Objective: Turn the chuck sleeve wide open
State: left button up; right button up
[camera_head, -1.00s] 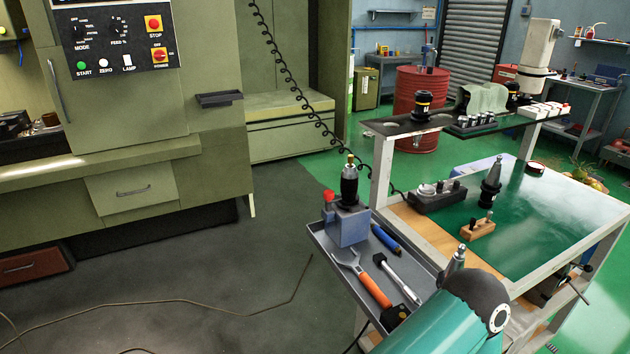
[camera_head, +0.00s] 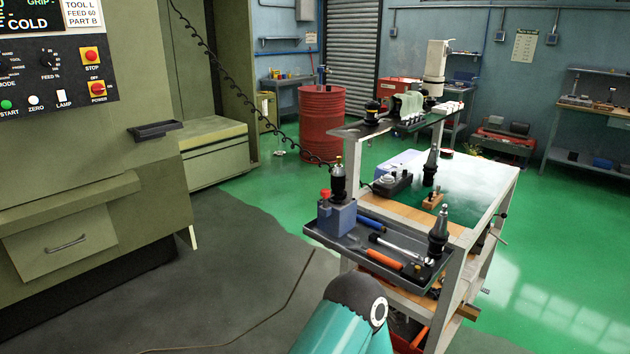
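A dark tool holder with a chuck (camera_head: 339,179) stands upright in a blue-grey block (camera_head: 337,217) at the left end of the cart's side tray. It has a small brass-coloured tip on top. It is too small to tell how far its sleeve is turned. A red knob (camera_head: 325,194) sits on the block beside it. Neither of my grippers is in view. Only a teal link of my own arm shows at the bottom, in front of the tray.
The cart's green top (camera_head: 465,185) is behind. A machine (camera_head: 90,220) stands left. Open floor lies between machine and cart.

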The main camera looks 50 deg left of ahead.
aim_at(337, 179)
jog(key=u, duration=1.15)
jog(key=k, duration=0.1)
jog(key=z, duration=1.45)
jog(key=i, duration=0.1)
jog(key=u, duration=2.4)
jog(key=i, duration=0.9)
jog(key=z, duration=0.2)
jog(key=k, duration=0.7)
jog(key=u, duration=0.25)
jog(key=i, duration=0.8)
jog(key=z, duration=0.1)
